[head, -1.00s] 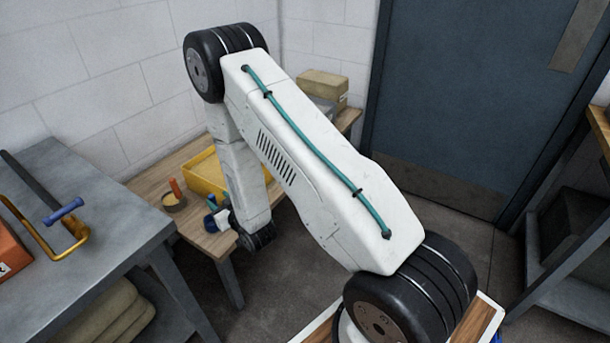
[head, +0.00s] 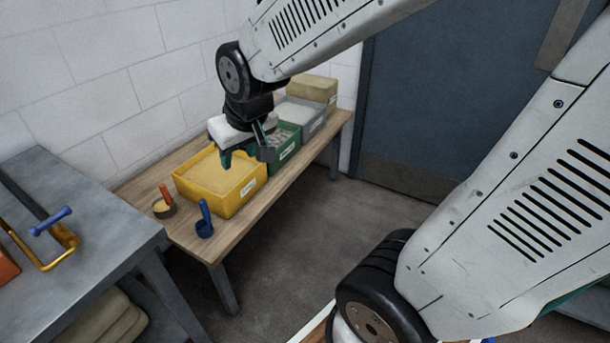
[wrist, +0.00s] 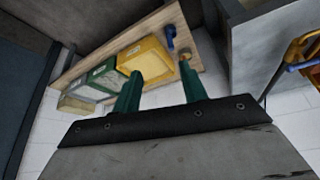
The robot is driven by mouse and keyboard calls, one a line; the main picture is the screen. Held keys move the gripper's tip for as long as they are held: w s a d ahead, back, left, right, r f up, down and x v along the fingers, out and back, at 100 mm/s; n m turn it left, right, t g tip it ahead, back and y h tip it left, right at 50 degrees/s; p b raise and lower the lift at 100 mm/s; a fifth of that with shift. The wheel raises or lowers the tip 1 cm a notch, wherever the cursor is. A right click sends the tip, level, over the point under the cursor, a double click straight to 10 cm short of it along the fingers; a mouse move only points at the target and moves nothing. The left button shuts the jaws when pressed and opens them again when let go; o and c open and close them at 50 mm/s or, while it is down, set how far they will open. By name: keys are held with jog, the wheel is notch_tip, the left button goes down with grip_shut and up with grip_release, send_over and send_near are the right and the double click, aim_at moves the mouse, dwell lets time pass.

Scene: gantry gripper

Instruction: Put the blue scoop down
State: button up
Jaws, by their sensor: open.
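The blue scoop (head: 204,222) stands on the wooden bench (head: 240,222), near its front edge, with its handle pointing up. It also shows in the wrist view (wrist: 171,36). My gripper (head: 240,165) is above the yellow bin, up and to the right of the scoop. Its teal fingers (wrist: 163,92) are apart with nothing between them. The gripper and the scoop do not touch.
A yellow bin (head: 256,186) of pale grain, a green bin (head: 288,153) and a grey bin (head: 313,127) line the bench. A small cup with an orange handle (head: 165,191) stands left of the scoop. A grey metal table (head: 110,195) is at the left.

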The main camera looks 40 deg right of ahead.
jog(key=s+r+g, duration=0.2)
jog(key=s, duration=0.7)
jog(key=s+r+g, duration=0.1)
jog(key=s+r, duration=0.1)
jog(key=s, duration=0.7)
jog(key=shift+s+d+r+g, duration=0.2)
jog(key=shift+r+g, duration=0.15)
jog(key=shift+g, duration=0.05)
